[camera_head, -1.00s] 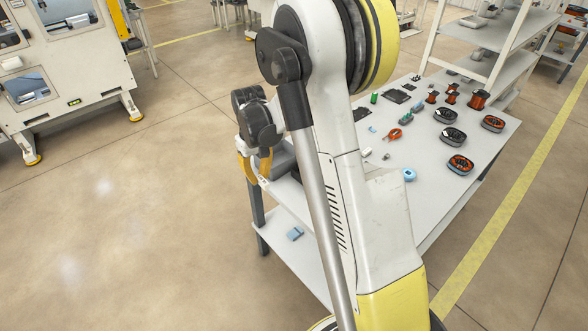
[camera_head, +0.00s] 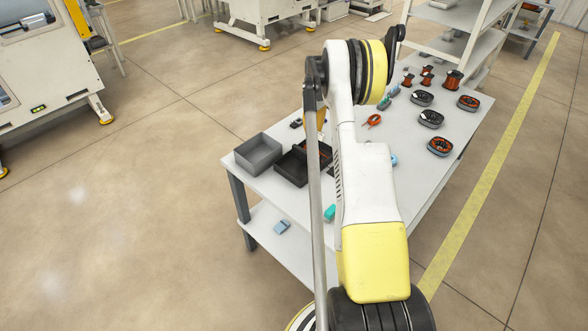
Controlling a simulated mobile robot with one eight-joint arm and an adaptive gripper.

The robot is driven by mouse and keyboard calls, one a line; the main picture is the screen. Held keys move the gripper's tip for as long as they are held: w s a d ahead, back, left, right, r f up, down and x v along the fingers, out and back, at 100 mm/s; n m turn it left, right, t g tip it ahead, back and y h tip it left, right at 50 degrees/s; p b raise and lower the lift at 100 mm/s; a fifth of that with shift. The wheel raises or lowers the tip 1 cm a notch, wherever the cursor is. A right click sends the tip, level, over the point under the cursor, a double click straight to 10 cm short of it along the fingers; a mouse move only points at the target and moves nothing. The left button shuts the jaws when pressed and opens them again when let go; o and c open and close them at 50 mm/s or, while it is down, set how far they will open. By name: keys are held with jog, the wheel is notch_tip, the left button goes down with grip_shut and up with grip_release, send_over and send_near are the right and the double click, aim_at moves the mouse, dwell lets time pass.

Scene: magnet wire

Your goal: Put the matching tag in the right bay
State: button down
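My gripper (camera_head: 313,124) is mostly hidden behind my own arm over the table; only an orange part of it shows, so its opening and any held thing cannot be seen. No tag can be made out for certain. A small light-blue item (camera_head: 282,227) lies on the lower shelf, and a teal item (camera_head: 329,213) shows beside my arm near the table's front edge. An open grey bin (camera_head: 243,160) sits at the table's left end. A black divided tray (camera_head: 285,176) stands next to it, partly hidden by my arm; its bays are too small to read.
The table (camera_head: 450,130) holds several copper wire spools (camera_head: 453,80), black oval cases with copper inside (camera_head: 431,119), and orange-handled pliers (camera_head: 374,120). A shelving rack (camera_head: 448,48) stands behind. The floor to the left is clear.

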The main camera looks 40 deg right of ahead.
jog(key=b, duration=0.3)
send_over(291, 168)
notch_tip(291, 168, down, 6)
jog(key=shift+f, duration=0.25)
jog(key=shift+f+b, duration=0.95)
jog(key=shift+f, duration=0.95)
jog(key=shift+f, duration=0.25)
jog(key=c, duration=1.5)
grip_release()
jog(key=shift+o, duration=0.2)
jog(key=shift+r, duration=0.1)
jog(key=shift+r, duration=0.1)
